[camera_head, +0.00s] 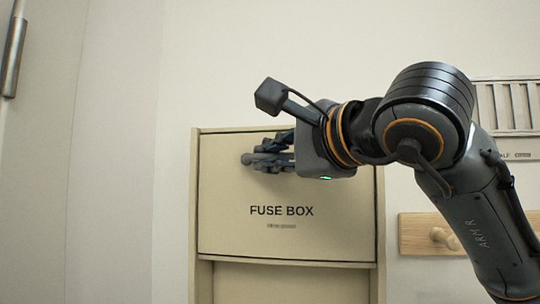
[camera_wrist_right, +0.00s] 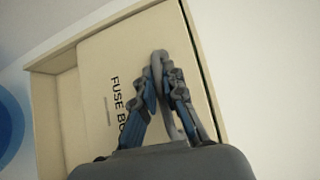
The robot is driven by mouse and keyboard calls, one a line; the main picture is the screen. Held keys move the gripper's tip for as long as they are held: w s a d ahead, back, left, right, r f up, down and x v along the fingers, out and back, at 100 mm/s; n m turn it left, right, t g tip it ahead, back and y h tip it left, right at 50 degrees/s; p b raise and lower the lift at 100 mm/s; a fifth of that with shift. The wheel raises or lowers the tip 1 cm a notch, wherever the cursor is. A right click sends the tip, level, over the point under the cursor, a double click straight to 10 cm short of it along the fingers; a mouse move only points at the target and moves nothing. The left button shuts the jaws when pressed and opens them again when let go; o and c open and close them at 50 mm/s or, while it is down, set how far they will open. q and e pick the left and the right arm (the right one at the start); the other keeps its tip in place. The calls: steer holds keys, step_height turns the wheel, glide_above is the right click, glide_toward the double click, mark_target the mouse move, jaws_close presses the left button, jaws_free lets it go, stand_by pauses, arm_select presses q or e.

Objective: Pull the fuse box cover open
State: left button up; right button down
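The fuse box cover (camera_head: 235,225) is a beige panel lettered "FUSE BOX", set in a beige frame on the wall. It also shows turned sideways in the right wrist view (camera_wrist_right: 95,80). A recess shows below its lower edge. My right gripper (camera_head: 252,160) reaches in from the right to the upper part of the cover. In the right wrist view its two fingers (camera_wrist_right: 161,78) close in on both sides of a grey handle (camera_wrist_right: 160,56) on the cover, apparently touching it. The fingers partly hide the handle. My left gripper is not in view.
A wooden board with a round peg (camera_head: 440,237) is on the wall at lower right, with a slatted vent (camera_head: 510,106) above it. A metal bar handle (camera_head: 14,55) is at upper left. A blue round thing (camera_wrist_right: 10,120) shows at the wrist view's left edge. The wall left of the box is clear.

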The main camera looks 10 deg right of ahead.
stand_by(0.3)
step_height(320, 180, down, 17)
steer(key=b, duration=1.5)
steer(key=shift+r+b, duration=0.15)
steer(key=shift+b, duration=0.2)
steer(key=c, duration=1.4)
jaws_free()
steer(key=v, duration=1.2)
steer(key=shift+d, duration=0.1)
